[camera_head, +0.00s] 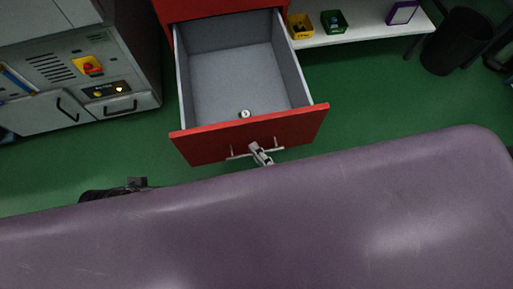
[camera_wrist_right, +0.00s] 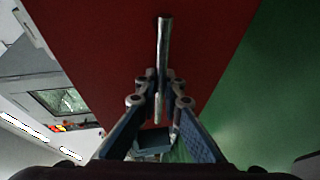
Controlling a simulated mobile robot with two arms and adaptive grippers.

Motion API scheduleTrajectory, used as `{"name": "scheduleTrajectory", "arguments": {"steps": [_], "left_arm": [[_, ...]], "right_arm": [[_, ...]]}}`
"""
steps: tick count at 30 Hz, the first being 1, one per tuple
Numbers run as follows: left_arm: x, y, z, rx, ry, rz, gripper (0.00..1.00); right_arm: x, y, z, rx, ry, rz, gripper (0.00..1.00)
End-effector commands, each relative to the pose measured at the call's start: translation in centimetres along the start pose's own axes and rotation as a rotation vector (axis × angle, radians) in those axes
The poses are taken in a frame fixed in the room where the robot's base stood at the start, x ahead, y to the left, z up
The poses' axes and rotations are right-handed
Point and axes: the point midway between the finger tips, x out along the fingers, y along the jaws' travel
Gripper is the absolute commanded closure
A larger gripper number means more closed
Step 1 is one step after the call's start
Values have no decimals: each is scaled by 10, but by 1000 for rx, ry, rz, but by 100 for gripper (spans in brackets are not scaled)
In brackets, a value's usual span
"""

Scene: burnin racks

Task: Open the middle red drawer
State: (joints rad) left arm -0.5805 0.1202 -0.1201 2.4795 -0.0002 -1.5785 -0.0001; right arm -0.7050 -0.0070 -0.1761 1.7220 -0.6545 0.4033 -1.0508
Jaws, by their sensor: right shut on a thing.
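The red drawer (camera_head: 240,140) is pulled well out of its red cabinet (camera_head: 215,8), and its grey inside shows. A small round whitish item (camera_head: 245,114) lies in it near the front panel. My right gripper (camera_head: 260,153) is at the bar handle (camera_head: 240,156) on the red front. In the right wrist view the fingers (camera_wrist_right: 158,98) are shut around the metal handle bar (camera_wrist_right: 163,45), against the red panel (camera_wrist_right: 110,50). Part of my left arm (camera_head: 115,192) shows at the left; its fingers cannot be made out.
A grey machine (camera_head: 75,65) with a red button stands at the left. A white shelf (camera_head: 360,35) at the right holds a yellow bin (camera_head: 300,26), a green bin (camera_head: 334,22) and a purple-framed item (camera_head: 402,12). A black waste bin (camera_head: 457,42) stands farther right. Green floor is clear around the drawer.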

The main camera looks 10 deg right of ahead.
Motion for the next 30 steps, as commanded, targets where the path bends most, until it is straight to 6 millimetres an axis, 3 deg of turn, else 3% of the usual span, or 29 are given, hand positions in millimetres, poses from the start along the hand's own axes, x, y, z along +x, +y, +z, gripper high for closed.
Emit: {"name": "scheduleTrajectory", "arguments": {"steps": [7, 8, 9, 20, 23, 30], "left_arm": [[1, 0, 0, 0, -1, 0, 63], [1, 0, 0, 0, -1, 0, 63], [1, 0, 0, 0, -1, 0, 63], [2, 0, 0, -1, -1, 1, 63], [1, 0, 0, -1, -1, 1, 63], [1, 0, 0, 0, -1, 0, 63]], "right_arm": [[0, 0, 0, -1, -1, -1, 100], [0, 0, 0, -1, -1, -1, 90], [0, 0, 0, -1, -1, -1, 85], [-4, -1, 0, 0, -1, -1, 84], [-17, -1, 0, 1, -1, -3, 84], [-68, -2, 0, 1, -1, -6, 84]]}}
